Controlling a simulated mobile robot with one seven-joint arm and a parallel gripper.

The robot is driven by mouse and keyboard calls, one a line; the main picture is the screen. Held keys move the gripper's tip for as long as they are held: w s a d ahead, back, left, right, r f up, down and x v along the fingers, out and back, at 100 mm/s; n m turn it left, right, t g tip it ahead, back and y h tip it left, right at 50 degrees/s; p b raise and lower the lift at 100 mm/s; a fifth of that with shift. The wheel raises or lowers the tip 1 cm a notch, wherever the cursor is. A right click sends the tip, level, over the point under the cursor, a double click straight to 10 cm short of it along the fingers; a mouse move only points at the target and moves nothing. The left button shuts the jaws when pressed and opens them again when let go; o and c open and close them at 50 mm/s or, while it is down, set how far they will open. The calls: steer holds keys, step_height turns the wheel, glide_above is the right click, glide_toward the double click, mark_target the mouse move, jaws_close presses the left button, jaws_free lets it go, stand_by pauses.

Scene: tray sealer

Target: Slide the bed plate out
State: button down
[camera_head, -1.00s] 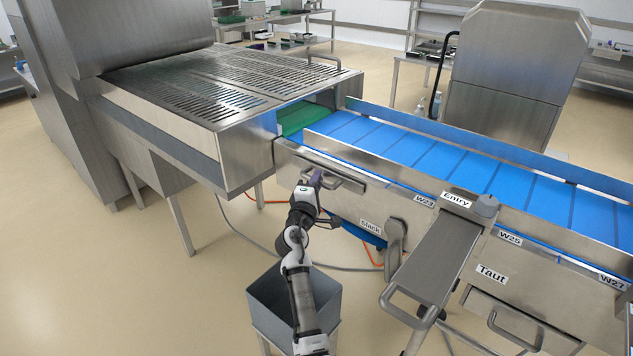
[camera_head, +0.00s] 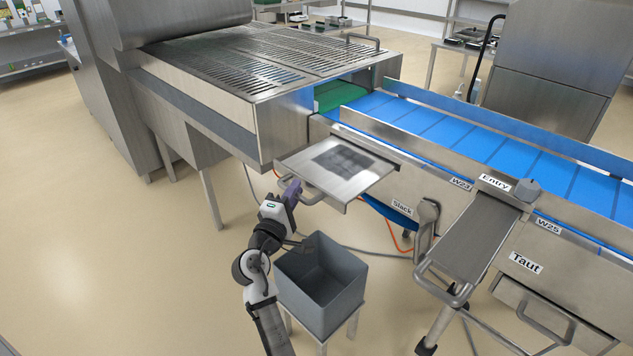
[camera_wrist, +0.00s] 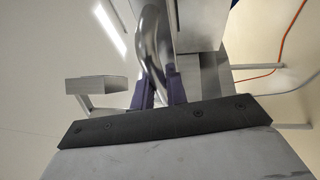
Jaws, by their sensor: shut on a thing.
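The bed plate (camera_head: 365,183) is a flat metal plate with a dark grey patch on its top. It sticks out from the front side of the conveyor machine, below the blue belt. My gripper (camera_head: 293,190) is at the left end of the plate's front handle (camera_head: 312,195). In the wrist view the purple fingers (camera_wrist: 160,93) are closed on the curved metal handle bar (camera_wrist: 152,45). The plate's inner end is hidden inside the machine.
A grey open bin (camera_head: 318,285) on a stand is below and in front of the plate. The blue belt (camera_head: 430,125) runs behind it. Open floor lies to the left.

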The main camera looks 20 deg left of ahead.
steer(key=s, duration=0.1)
steer(key=s+a, duration=0.1)
steer(key=s, duration=0.2)
steer(key=shift+s+a+f, duration=0.1)
steer(key=shift+a, duration=0.2)
steer(key=c, duration=1.4)
jaws_free()
steer(key=shift+s, duration=0.2)
steer(key=shift+w, duration=0.1)
steer(key=s+f+b, duration=0.2)
steer(key=s+b, duration=0.2)
steer(key=s, duration=0.9)
steer(key=shift+s+d, duration=0.3)
steer(key=shift+d, duration=0.05)
steer(key=shift+f, duration=0.1)
